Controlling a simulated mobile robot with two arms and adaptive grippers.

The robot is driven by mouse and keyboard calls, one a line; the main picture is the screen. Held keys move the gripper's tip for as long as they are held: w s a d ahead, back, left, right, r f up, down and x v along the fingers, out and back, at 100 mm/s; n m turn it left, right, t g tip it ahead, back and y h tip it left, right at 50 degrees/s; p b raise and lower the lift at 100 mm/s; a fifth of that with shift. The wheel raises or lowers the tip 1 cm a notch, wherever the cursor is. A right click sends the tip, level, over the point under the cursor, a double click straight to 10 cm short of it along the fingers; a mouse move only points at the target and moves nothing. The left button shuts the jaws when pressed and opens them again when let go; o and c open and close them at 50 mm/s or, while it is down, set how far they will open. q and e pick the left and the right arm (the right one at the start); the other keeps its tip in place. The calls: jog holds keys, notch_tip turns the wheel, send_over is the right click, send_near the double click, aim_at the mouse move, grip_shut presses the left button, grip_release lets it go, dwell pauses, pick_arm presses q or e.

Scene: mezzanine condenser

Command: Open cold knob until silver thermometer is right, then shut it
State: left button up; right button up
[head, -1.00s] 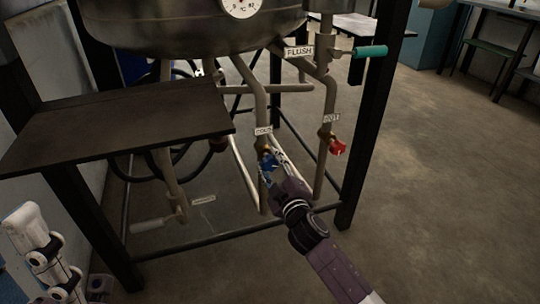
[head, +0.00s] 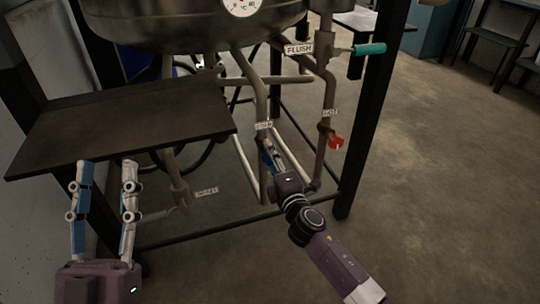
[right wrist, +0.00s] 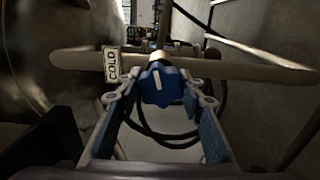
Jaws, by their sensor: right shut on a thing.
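The blue cold knob (right wrist: 160,86) sits on a pipe beside a COLD tag (right wrist: 112,65) in the right wrist view. Its white mark points nearly straight up, leaning slightly left. My right gripper (head: 268,156) is shut on this knob, one finger on each side. A round white dial in °C (head: 240,7) on the silver vessel is cut off by the top edge of the head view; its reading cannot be made out. My left gripper (head: 106,165) is open and empty, upright at the lower left in front of the dark shelf.
A red knob (head: 336,142) is on the pipe to the right of the cold one. A teal handle (head: 369,49) stands beside the FLUSH tag (head: 298,49). The dark shelf (head: 120,122) and black frame legs (head: 366,115) bound the space.

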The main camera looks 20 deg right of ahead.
dwell(0.3)
jog(key=o, duration=1.2)
jog(key=shift+a, duration=0.1)
jog(key=shift+s, duration=0.1)
jog(key=s, duration=1.1)
jog(key=shift+s+d, duration=0.25)
jog(key=shift+s, duration=0.15)
